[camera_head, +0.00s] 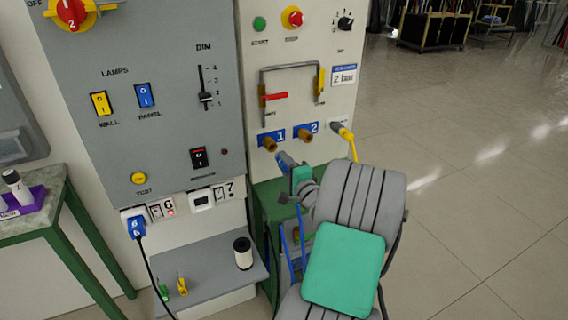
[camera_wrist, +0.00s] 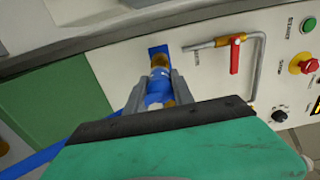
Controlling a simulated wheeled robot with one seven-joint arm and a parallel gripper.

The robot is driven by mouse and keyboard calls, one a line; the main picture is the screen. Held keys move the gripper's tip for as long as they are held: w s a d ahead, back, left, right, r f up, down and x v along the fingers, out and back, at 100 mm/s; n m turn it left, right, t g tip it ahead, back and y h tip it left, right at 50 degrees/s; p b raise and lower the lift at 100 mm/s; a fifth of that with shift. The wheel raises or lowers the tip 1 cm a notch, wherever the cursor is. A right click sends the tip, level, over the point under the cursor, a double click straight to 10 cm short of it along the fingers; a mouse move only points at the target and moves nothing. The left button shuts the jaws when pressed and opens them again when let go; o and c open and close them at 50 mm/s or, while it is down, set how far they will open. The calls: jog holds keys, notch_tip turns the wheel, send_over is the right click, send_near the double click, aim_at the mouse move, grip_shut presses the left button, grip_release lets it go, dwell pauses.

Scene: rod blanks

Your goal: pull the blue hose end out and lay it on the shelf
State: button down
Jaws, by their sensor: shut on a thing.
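The blue hose end (camera_head: 284,160) is between the jaws of my gripper (camera_head: 291,171), just below the numbered ports of the panel. In the wrist view the blue hose end (camera_wrist: 157,88) lies between both fingers of my gripper (camera_wrist: 160,88), in line with a brass port (camera_wrist: 160,63). I cannot tell whether it is seated in the port or just clear of it. In the head view brass port 1 (camera_head: 270,144) and brass port 2 (camera_head: 304,135) both show. The blue hose (camera_wrist: 40,160) trails off lower left in the wrist view. A green shelf (camera_head: 263,190) stands below the ports, partly hidden by my arm.
A yellow hose end (camera_head: 344,132) sits at the panel right of port 2. A red-handled valve (camera_head: 275,97) on a pipe is above the ports. A grey ledge (camera_head: 212,281) at lower left holds a dark-topped cylinder (camera_head: 243,254) and small yellow and green items.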

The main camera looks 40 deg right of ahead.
jog(key=shift+b+v, duration=0.6)
jog(key=shift+v, duration=2.15)
